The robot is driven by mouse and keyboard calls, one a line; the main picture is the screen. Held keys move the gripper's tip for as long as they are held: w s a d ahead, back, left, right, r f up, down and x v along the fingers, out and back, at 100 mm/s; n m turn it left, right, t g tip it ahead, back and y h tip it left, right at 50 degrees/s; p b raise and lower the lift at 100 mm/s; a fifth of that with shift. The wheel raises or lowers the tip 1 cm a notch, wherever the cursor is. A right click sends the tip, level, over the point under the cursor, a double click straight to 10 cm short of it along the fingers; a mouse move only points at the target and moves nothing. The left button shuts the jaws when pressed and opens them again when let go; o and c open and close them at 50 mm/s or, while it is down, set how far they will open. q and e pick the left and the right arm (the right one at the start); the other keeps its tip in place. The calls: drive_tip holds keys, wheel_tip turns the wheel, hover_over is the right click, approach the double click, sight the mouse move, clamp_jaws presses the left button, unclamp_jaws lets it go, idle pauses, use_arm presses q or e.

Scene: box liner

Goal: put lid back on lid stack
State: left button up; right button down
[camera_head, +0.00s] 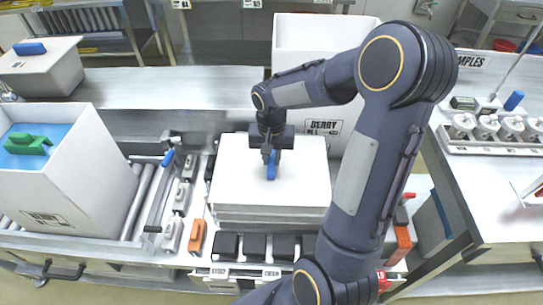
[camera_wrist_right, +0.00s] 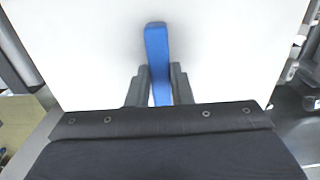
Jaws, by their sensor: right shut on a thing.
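A stack of flat white lids (camera_head: 235,205) stands on the bench in the middle of the head view. The top lid (camera_head: 300,178) has a blue handle (camera_head: 271,170). My right gripper (camera_head: 270,155) is over this lid, shut on the blue handle. In the right wrist view the two dark fingers (camera_wrist_right: 160,85) sit on either side of the blue handle (camera_wrist_right: 156,45), with the white lid (camera_wrist_right: 90,50) spread below. Whether the lid rests on the stack or is just above it, I cannot tell. My left gripper is out of view.
A white box (camera_head: 75,190) with a blue liner and a green object (camera_head: 27,144) stands on rollers at left. A tall white box (camera_head: 300,40) stands behind the stack. Black containers (camera_head: 255,247) line the front. A right-hand bench (camera_head: 490,215) carries several white jars.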

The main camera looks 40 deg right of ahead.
idle(0.3)
drive_tip(key=c, duration=0.7)
unclamp_jaws()
wheel_tip(320, 180, up, 9)
drive_tip(key=p, duration=0.7)
idle(0.9)
drive_tip(key=s+a+r+n+t+y, duration=0.1)
drive_tip(key=s+a+r+n+t, duration=0.1)
drive_tip(key=s+a+r, duration=0.1)
drive_tip(key=s+a+r+n+t+y, duration=0.1)
drive_tip(key=s+a+r+n, duration=0.1)
drive_tip(key=s+a, duration=0.3)
drive_tip(key=s+a+r+n+t+y, duration=0.1)
drive_tip(key=s+a+r+n+t, duration=0.1)
drive_tip(key=s, duration=0.6)
drive_tip(key=shift+s+a+r+t+y, duration=0.15)
drive_tip(key=shift+a+r, duration=0.1)
drive_tip(key=shift+a, duration=0.2)
drive_tip(key=shift+w+a+r+t+y, duration=0.1)
drive_tip(key=shift+a+r, duration=0.2)
drive_tip(key=shift+a, duration=0.2)
drive_tip(key=shift+s+a+r+t+y, duration=0.15)
drive_tip(key=shift+a+r, duration=0.1)
drive_tip(key=shift+a, duration=0.2)
